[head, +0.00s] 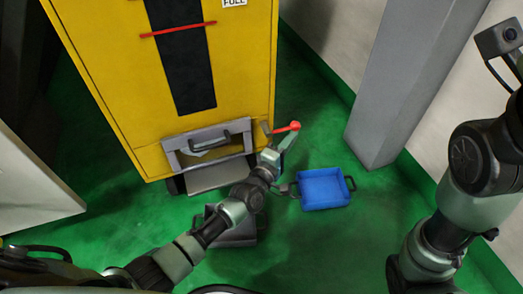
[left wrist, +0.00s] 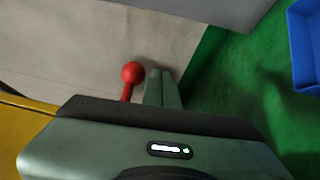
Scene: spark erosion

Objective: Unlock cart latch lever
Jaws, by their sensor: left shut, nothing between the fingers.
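The latch lever (head: 288,127) is red with a round knob and sticks out to the right from the lower right corner of the yellow cart (head: 120,75). In the left wrist view the red knob (left wrist: 133,73) and part of its shaft show just left of the fingers. My left gripper (head: 288,143) is shut and empty, close beside the lever. Its fingers also show in the left wrist view (left wrist: 162,88); I cannot tell if they touch the lever. My right arm is at the right edge of the head view, and its gripper is out of view.
A blue bin (head: 325,189) with handles stands on the green floor right of my left arm. A grey tray (head: 242,234) lies partly under that arm. A grey pillar (head: 405,80) and wall stand to the right. A drawer with a handle (head: 209,145) is at the cart's bottom.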

